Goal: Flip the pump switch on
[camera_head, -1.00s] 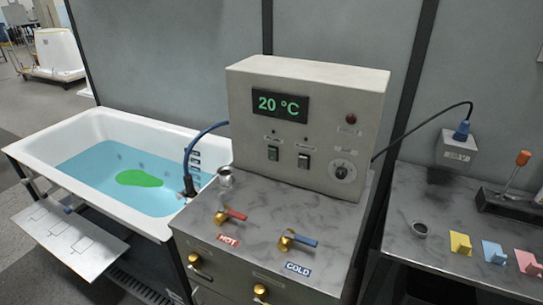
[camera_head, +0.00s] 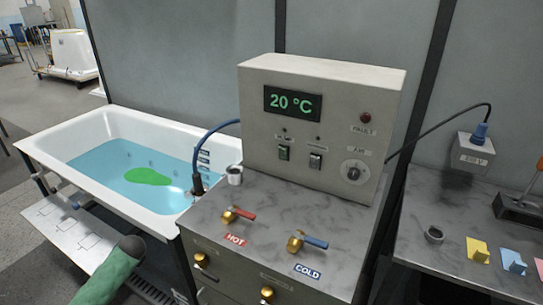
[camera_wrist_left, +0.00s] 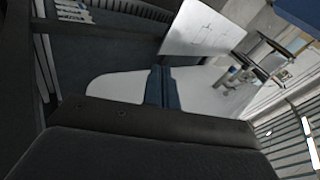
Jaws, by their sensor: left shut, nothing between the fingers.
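The control box (camera_head: 320,125) stands on the grey counter and its display reads 20 °C. Two small rocker switches sit on its front: a greenish left switch (camera_head: 284,153) and a dark right switch (camera_head: 315,161). The labels above them are too blurred to read surely, so I cannot tell which is the pump switch, nor their positions. My left arm, green with a dark end, shows at the lower left of the head view, well away from the box. My left gripper (camera_wrist_left: 159,86) is shut and empty in the left wrist view. My right gripper is not in view.
The white tub (camera_head: 45,150) holds blue water with a green shape. Red hot (camera_head: 238,213) and blue cold (camera_head: 308,241) valve handles rise from the counter before the box. A metal cup (camera_head: 235,175) and blue hose (camera_head: 207,148) stand at its left. Colored blocks lie right.

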